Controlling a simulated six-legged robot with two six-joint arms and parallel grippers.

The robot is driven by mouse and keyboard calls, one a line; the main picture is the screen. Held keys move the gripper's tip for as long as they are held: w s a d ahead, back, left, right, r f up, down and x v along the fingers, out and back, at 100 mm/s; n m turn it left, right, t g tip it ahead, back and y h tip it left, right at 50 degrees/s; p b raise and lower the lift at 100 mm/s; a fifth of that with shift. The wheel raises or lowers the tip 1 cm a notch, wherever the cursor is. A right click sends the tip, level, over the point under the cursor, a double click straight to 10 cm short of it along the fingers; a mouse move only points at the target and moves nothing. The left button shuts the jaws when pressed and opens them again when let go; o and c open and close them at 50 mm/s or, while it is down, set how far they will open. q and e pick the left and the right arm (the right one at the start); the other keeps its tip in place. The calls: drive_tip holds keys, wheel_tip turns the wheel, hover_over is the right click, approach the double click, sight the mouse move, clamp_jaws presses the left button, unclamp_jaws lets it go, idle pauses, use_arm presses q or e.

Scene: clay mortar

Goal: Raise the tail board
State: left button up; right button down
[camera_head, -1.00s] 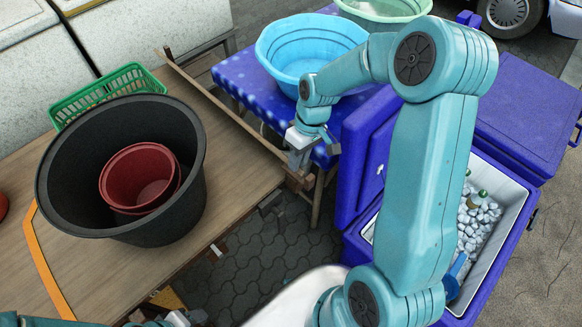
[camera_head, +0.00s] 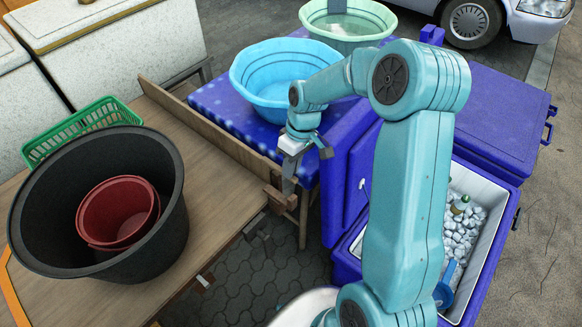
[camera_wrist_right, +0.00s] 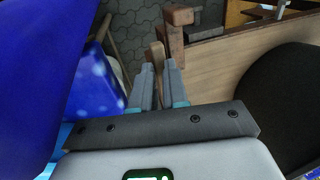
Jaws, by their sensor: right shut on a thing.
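The tail board (camera_head: 208,132) is a long wooden board along the far right edge of the wooden cart bed (camera_head: 215,218). It stands up from the bed at a slant, its broad face showing. My right gripper (camera_head: 288,182) is at the board's near end, beside the wooden corner. In the right wrist view, the gripper (camera_wrist_right: 160,80) is shut on a wooden end piece of the tail board (camera_wrist_right: 157,54); the fingers partly hide the grip. My left gripper is out of view.
A black tub (camera_head: 165,235) holding a red bucket (camera_head: 118,212) stands on the bed, with a green basket (camera_head: 80,130) behind. A blue table with a light blue basin (camera_head: 262,105) stands beyond the board. A blue cooler (camera_head: 340,262) is at right.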

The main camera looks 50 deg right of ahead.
drive_tip(key=shift+s+a+f, duration=0.15)
drive_tip(key=shift+s+f, duration=0.1)
drive_tip(key=shift+f, duration=0.35)
drive_tip(key=shift+s+a+f, duration=0.1)
drive_tip(key=shift+s+f, duration=0.1)
drive_tip(key=shift+f, duration=0.4)
drive_tip(key=c, duration=1.3)
unclamp_jaws()
drive_tip(key=o, duration=0.8)
drive_tip(key=shift+w+d+f+g, duration=0.1)
drive_tip(key=shift+w+f+g, duration=0.2)
drive_tip(key=shift+w, duration=0.1)
drive_tip(key=shift+o, duration=0.2)
drive_tip(key=shift+r, duration=0.2)
drive_tip(key=v, duration=0.3)
drive_tip(key=shift+d, duration=0.2)
drive_tip(key=c, duration=0.6)
drive_tip(key=v, duration=1.3)
drive_tip(key=shift+s+a+r+p, duration=0.1)
drive_tip(key=shift+a+r+p, duration=0.15)
drive_tip(key=shift+r+p, duration=0.2)
